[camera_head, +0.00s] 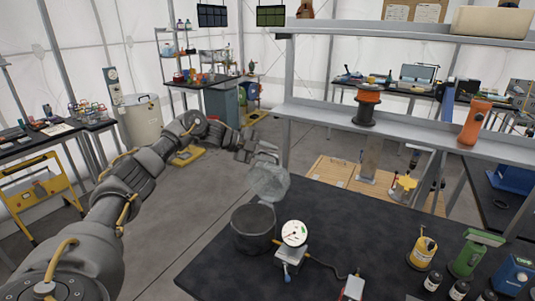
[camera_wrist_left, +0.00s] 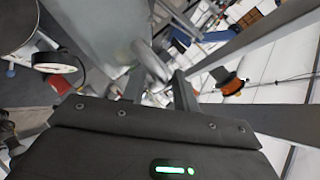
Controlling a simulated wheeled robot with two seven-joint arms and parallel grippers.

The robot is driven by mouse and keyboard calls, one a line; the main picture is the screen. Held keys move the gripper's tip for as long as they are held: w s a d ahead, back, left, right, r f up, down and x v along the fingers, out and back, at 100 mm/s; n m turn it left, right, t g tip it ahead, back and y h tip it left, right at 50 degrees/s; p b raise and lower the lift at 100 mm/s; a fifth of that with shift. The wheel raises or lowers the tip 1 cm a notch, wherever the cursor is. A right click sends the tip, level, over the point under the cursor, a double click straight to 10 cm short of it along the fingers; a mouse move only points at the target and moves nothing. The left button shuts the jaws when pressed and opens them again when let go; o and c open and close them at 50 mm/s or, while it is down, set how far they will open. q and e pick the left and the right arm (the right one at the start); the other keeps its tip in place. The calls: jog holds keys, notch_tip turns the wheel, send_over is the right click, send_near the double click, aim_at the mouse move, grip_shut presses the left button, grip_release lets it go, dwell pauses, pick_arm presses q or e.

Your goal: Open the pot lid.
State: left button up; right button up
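A dark grey pot (camera_head: 254,228) stands on the black table, its opening uncovered; part of it shows in the left wrist view (camera_wrist_left: 14,28). Its grey lid (camera_head: 268,181) is raised and steeply tilted above the pot's back right side, and shows in the left wrist view (camera_wrist_left: 100,30). Whether the lid's lower edge touches the pot cannot be told. My left gripper (camera_head: 262,153) is at the lid's upper edge. In the left wrist view its fingers (camera_wrist_left: 157,82) stand apart, with the lid's curved handle (camera_wrist_left: 150,60) near their tips; contact is unclear. My right gripper is out of view.
A round white gauge (camera_head: 294,233) stands close to the pot's right. A yellow cup (camera_head: 422,251), a green device (camera_head: 473,254) and small bottles are at the table's right. A shelf (camera_head: 400,123) with an orange spool (camera_head: 366,105) runs behind. The table's middle is mostly clear.

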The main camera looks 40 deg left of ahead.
pick_arm(q)
jog(key=shift+d+f, duration=0.1)
jog(key=shift+s, duration=0.2)
jog(key=b+v, duration=0.3)
jog(key=v, duration=0.7)
jog(key=shift+a+r+b, duration=0.35)
jog(key=shift+c, duration=0.4)
